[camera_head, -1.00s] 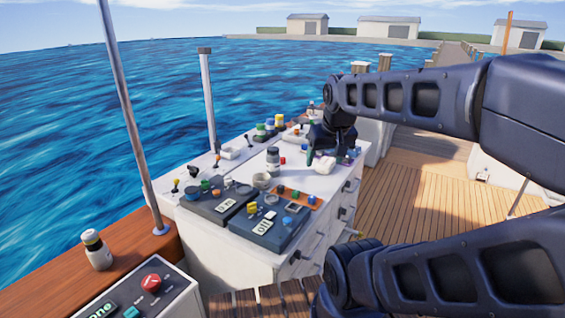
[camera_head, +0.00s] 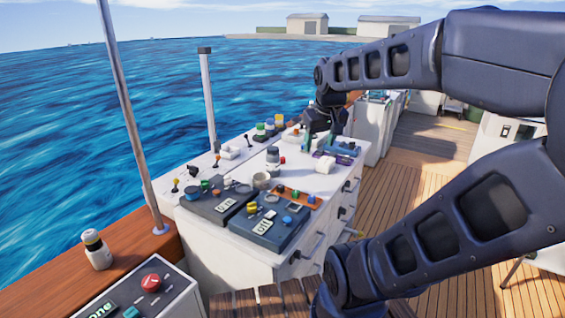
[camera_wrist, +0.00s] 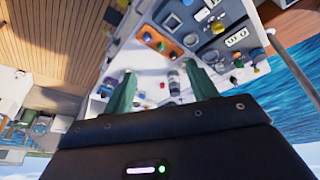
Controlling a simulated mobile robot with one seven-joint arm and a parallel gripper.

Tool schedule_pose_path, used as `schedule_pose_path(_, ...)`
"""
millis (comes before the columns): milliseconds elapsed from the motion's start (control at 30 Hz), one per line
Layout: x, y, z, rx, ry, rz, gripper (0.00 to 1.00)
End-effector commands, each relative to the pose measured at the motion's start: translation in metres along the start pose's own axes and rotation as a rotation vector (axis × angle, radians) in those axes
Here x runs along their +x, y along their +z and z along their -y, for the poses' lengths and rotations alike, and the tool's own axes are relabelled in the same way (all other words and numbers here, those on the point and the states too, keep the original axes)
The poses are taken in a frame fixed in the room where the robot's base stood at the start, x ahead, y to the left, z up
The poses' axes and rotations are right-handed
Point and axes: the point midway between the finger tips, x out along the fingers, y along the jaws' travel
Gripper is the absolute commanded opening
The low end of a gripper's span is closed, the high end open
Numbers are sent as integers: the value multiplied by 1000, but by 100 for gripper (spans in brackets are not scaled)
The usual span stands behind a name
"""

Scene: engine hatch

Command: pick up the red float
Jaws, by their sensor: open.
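A small red object (camera_head: 283,160), which looks like the red float, lies on the white counter top (camera_head: 300,183) beside a dark-capped jar (camera_head: 272,157). In the wrist view a small red spot (camera_wrist: 162,85) shows between my fingers, next to the jar (camera_wrist: 174,84); it seems to be the same object. My gripper (camera_head: 318,143) hangs over the far part of the counter, pointing down, behind and to the right of the red object. Its two green fingers (camera_wrist: 158,70) are apart with nothing held between them.
Two dark trays (camera_head: 269,226) with knobs and an orange strip (camera_head: 297,196) with coloured pieces lie on the near counter. Coloured jars (camera_head: 270,129) stand at the back. A red knob (camera_head: 151,283) sits on a box in the foreground.

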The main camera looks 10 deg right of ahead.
Motion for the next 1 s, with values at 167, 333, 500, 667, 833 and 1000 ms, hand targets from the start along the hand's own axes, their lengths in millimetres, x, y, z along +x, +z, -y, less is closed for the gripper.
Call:
schedule_pose_path(167, 4, -51, -8, -123, 5, 39, 58)
schedule_pose_path(333, 14, -97, -16, -239, 4, 72, 58)
schedule_pose_path(500, 29, -143, -23, -357, 2, 104, 58)
schedule_pose_path(667, 49, -185, -29, -466, -5, 136, 58)
schedule_pose_path(833, 76, -228, -35, -582, -16, 169, 58)
schedule_pose_path(1000, 108, -269, -40, -698, -29, 201, 58)
